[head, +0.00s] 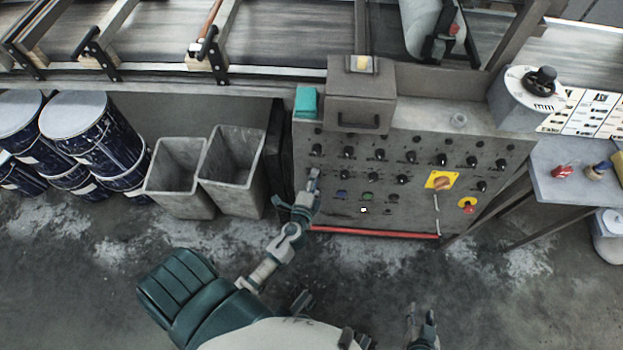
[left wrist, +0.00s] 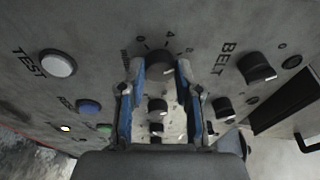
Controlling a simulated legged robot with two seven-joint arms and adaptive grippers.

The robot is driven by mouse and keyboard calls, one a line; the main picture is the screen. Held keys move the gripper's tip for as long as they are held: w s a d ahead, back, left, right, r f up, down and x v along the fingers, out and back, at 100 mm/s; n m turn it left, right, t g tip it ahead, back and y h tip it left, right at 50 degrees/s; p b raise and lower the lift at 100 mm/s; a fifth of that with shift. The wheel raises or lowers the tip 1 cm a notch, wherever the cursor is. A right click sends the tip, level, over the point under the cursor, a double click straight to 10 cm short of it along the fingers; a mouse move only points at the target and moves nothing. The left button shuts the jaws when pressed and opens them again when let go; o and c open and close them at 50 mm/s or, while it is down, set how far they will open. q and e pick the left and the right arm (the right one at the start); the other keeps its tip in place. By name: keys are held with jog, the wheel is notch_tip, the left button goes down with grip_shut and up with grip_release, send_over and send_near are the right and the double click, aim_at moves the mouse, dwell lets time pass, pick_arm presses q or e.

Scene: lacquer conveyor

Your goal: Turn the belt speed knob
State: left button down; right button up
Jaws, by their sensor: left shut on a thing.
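A grey control panel (head: 350,213) carries rows of dark knobs. My left gripper (head: 314,174) reaches the panel's left side. In the left wrist view its two blue-padded fingers (left wrist: 158,75) are shut on a dark knob (left wrist: 158,62), one finger on each side. Numbers of a scale show around this knob. The word BELT is printed to its right, beside another dark knob (left wrist: 257,67), so I cannot tell which one the word names. In the head view my left gripper hides the held knob. My right gripper (head: 423,326) is low in the head view, away from the panel.
A white button (left wrist: 58,62) and a blue button (left wrist: 88,107) are left of the fingers. The panel has a yellow-plated switch (head: 440,181) and a red stop button (head: 467,205). Grey bins (head: 232,172) and blue drums (head: 90,140) stand left. Open floor lies in front.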

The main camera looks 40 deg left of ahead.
pick_arm(q)
jog(key=shift+d+f, duration=0.15)
jog(key=shift+f, duration=0.05)
jog(key=c, duration=0.8)
grip_release()
jog(key=shift+r, duration=0.1)
jog(key=v, duration=1.2)
jog(key=shift+w, duration=0.1)
